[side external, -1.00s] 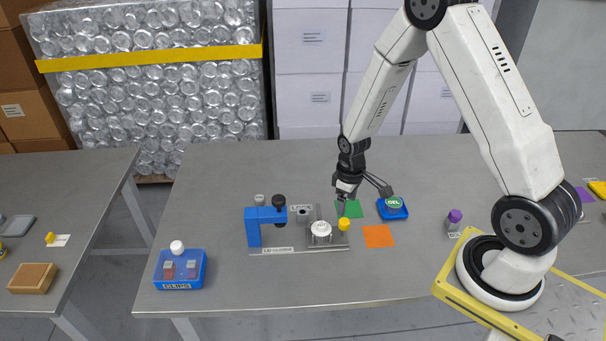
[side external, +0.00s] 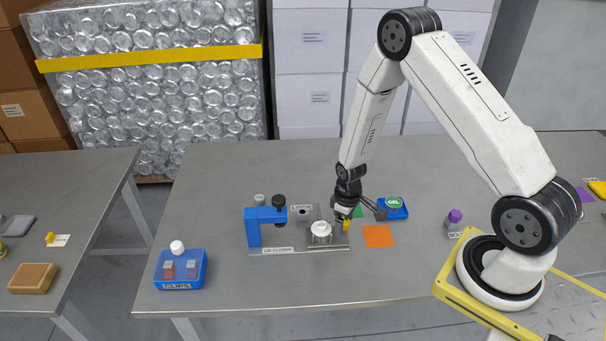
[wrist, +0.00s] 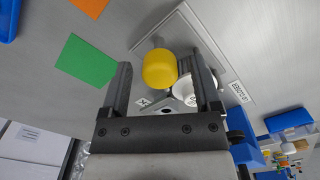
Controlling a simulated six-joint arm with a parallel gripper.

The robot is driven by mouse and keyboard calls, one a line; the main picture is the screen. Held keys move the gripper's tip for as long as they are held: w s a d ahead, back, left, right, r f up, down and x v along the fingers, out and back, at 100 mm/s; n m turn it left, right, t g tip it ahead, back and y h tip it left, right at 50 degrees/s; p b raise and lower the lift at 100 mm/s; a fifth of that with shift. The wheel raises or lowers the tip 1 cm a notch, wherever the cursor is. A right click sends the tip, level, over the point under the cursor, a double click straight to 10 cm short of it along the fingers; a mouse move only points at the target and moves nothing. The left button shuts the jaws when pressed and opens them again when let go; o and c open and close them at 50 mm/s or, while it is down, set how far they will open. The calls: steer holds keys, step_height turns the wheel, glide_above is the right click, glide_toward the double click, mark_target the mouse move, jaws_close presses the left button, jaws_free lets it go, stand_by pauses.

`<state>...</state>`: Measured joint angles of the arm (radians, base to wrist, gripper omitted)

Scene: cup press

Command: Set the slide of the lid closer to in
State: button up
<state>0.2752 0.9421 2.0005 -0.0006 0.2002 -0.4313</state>
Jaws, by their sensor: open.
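The lid closer stands mid-table, with a blue press frame (side external: 254,228) at its left and a grey base plate (side external: 285,250). Its slide carries a white round cup (side external: 320,231) and has a yellow knob (side external: 346,226) at the right end, clear of the blue frame. In the wrist view the yellow knob (wrist: 159,69) lies between my two fingers, with the white cup (wrist: 197,88) behind the right finger. My gripper (side external: 358,215) is open around the knob. In the side view the fingers partly hide it, and contact cannot be told.
A green square (side external: 358,211) and an orange square (side external: 378,236) lie right of the closer. A blue GEL box (side external: 393,209) stands behind them. A blue CLIPS box (side external: 180,270) stands front left. A purple-capped bottle (side external: 454,218) stands at right. The front table area is clear.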

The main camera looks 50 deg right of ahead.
jaws_close()
stand_by(0.3)
stand_by(1.3)
